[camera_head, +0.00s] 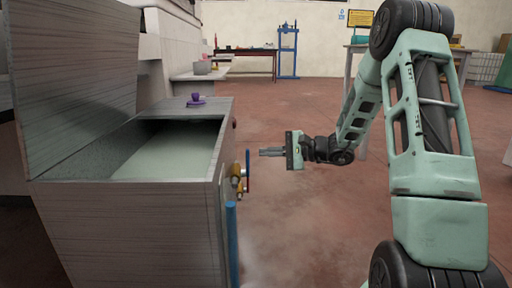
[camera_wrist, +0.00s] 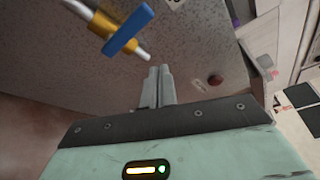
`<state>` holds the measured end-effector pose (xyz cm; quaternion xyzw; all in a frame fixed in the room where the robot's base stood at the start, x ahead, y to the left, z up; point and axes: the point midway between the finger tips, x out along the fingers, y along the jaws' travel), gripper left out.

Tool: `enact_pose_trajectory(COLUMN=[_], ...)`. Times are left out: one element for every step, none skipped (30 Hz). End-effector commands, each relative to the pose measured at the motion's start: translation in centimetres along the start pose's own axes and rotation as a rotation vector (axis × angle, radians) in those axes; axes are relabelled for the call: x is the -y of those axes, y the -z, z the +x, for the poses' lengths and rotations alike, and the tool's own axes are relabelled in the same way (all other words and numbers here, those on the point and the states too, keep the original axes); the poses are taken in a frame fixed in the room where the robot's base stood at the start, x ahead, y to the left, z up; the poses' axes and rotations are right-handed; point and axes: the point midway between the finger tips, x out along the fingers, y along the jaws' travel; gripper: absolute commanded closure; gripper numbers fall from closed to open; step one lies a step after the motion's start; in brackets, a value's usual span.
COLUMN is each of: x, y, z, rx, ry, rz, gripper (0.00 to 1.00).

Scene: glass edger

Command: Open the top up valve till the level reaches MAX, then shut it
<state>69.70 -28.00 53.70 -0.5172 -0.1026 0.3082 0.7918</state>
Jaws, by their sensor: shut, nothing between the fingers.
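The valve has a blue lever (camera_head: 248,170) and a brass body (camera_head: 236,182) on the right side of the grey tank (camera_head: 130,215). In the wrist view the blue lever (camera_wrist: 130,31) lies across the brass body (camera_wrist: 104,23). My gripper (camera_head: 261,152) is shut and empty, pointing at the tank's side, just right of the lever in the head view. In the wrist view its fingertips (camera_wrist: 160,71) are close to the lever but seem apart from it. Pale greenish liquid (camera_head: 170,152) shows inside the open tank. I cannot make out a MAX mark.
The tank's lid (camera_head: 70,80) stands open. A purple knob-like item (camera_head: 195,100) sits on its top. A red button (camera_wrist: 215,80) is on the side face. A blue upright pipe (camera_head: 232,242) stands below the valve. The floor to the right is mostly clear.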

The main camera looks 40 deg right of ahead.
Motion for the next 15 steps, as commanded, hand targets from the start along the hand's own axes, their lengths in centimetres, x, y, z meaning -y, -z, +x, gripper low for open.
enact_pose_trajectory(x=[0.3, 0.1, -0.1, -0.2, -0.2, -0.4, -0.5, -0.6, -0.7, -0.7, -0.8, -0.9, -0.9, -0.9, -1.0], y=[-0.2, -0.1, 0.0, 0.0, 0.0, 0.1, 0.1, 0.2, 0.2, 0.2, 0.2, 0.2, 0.2, 0.3, 0.3], z=[-1.2, -1.8, -2.6, -3.1, -3.5, -4.0, -4.4, -4.7, -5.0, -5.2, -5.4, -5.5, -5.6, -5.7, -5.7], rx=[-0.003, -0.003, -0.004, -0.004, -0.003, -0.003, -0.003, -0.003, -0.003, -0.003, -0.002, -0.002, -0.001, -0.001, -0.001], ry=[0.001, 0.001, 0.000, 0.000, 0.001, 0.001, 0.001, 0.000, 0.000, 0.000, 0.000, 0.000, 0.000, 0.000, 0.000], rz=[0.006, 0.005, 0.005, 0.005, 0.005, 0.003, 0.002, 0.002, 0.002, 0.003, 0.003, 0.002, 0.002, 0.002, 0.001], gripper=[1.00, 1.00, 1.00, 1.00, 1.00, 1.00, 1.00, 1.00, 1.00, 1.00, 1.00, 1.00, 1.00, 1.00, 1.00])
